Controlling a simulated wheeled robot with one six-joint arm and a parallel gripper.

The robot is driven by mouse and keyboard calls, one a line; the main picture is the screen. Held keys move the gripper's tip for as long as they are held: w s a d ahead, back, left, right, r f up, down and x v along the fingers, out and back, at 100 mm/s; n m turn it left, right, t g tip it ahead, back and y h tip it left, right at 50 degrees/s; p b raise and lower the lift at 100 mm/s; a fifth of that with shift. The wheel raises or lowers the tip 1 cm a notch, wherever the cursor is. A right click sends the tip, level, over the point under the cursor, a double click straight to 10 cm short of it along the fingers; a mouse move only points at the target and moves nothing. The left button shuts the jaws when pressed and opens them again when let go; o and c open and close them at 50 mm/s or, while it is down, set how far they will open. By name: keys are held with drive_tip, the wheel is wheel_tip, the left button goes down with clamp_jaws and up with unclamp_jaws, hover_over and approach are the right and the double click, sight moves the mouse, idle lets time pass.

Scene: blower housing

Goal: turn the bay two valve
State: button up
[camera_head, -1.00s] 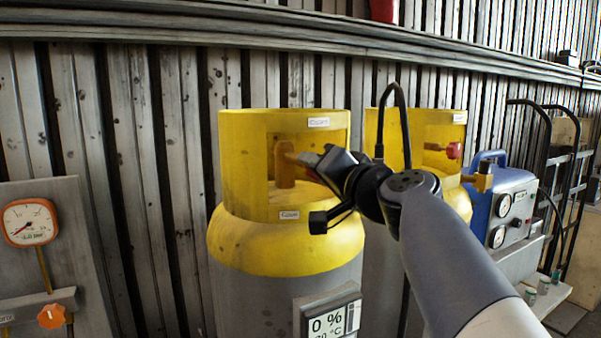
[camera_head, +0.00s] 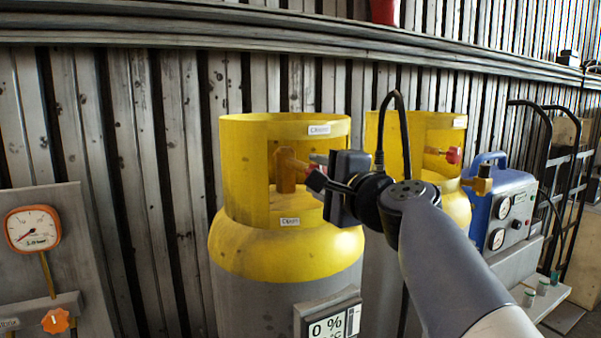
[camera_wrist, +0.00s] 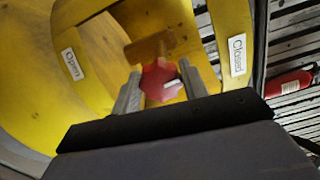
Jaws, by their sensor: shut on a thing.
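The near gas cylinder (camera_head: 240,262) has a yellow collar with a brass valve (camera_head: 286,170) inside its opening. In the wrist view the valve's red knob (camera_wrist: 160,82) sits between the two grey fingers of my gripper (camera_wrist: 163,78), which are shut on it. In the head view my gripper (camera_head: 318,166) reaches into the opening from the right, and the knob is mostly hidden. A "Closed" label (camera_wrist: 238,56) is right of the knob and an "Open" label (camera_wrist: 72,64) is left of it in the wrist view. I cannot tell the bay number.
A second yellow-topped cylinder (camera_head: 456,205) with its own red knob (camera_head: 454,155) stands behind to the right. A blue unit (camera_head: 505,205) and a hand truck (camera_head: 548,180) are farther right. A gauge panel (camera_head: 70,215) is at left. The collar rim closely surrounds my gripper.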

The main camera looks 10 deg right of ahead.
drive_tip(key=shift+m, duration=0.5)
drive_tip(key=o, duration=1)
drive_tip(key=shift+c, duration=0.2)
drive_tip(key=b+v, duration=0.1)
drive_tip(key=v, duration=1)
drive_tip(key=shift+w, duration=0.15)
drive_tip(key=p+x, duration=0.1)
drive_tip(key=x, duration=0.9)
drive_tip(key=shift+w+a, duration=0.15)
drive_tip(key=shift+w, duration=0.25)
